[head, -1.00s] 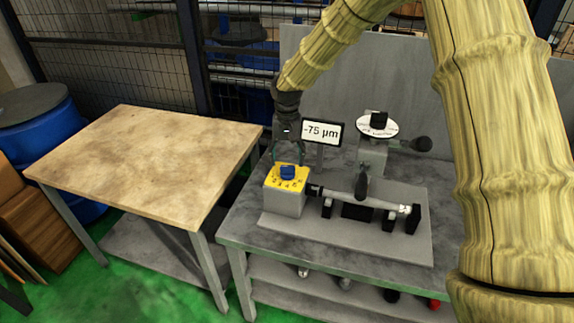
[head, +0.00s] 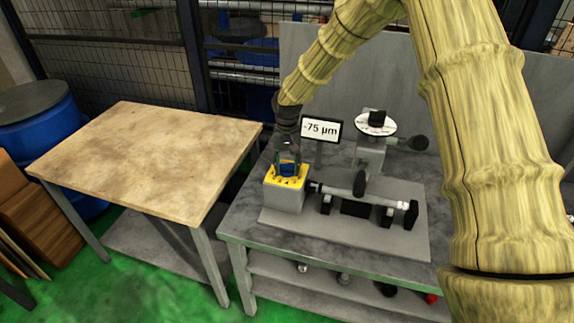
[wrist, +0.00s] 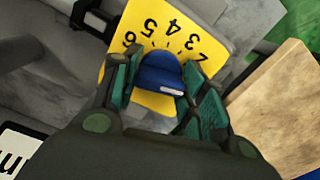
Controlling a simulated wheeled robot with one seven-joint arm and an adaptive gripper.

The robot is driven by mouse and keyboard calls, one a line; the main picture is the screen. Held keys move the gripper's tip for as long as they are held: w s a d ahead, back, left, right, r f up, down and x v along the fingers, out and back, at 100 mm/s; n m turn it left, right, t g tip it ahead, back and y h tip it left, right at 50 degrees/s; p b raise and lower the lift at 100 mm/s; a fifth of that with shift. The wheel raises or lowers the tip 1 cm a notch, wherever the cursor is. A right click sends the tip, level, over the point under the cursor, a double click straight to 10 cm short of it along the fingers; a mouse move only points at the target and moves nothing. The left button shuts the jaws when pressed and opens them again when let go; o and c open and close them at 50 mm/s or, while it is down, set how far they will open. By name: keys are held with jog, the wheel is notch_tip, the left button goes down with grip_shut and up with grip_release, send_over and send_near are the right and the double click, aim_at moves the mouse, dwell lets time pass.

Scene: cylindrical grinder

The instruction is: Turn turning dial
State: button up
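The turning dial is a blue knob (head: 287,169) on a yellow, numbered plate (head: 272,181) on top of a grey box. In the wrist view the blue knob (wrist: 158,70) sits in front of the numbers 2 to 6, with a white mark on its edge. My gripper (head: 288,163) is pointing down over the knob. In the wrist view its teal-padded fingers (wrist: 163,85) are open, one on each side of the knob. I cannot tell whether either finger touches it.
A display (head: 321,129) behind the box reads -75 µm. The grinder's shaft (head: 360,193) lies to the right, with a white round dial (head: 376,124) and black knob behind it. A bare wooden-topped table (head: 145,155) stands to the left.

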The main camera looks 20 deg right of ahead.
jog(key=shift+c, duration=1)
jog(key=n, duration=0.5)
jog(key=shift+n+p, duration=0.3)
jog(key=shift+p, duration=0.1)
jog(key=n, duration=0.6)
jog(key=shift+r+p, duration=0.1)
jog(key=shift+p, duration=0.2)
jog(key=shift+w+d, duration=0.1)
jog(key=o, duration=1)
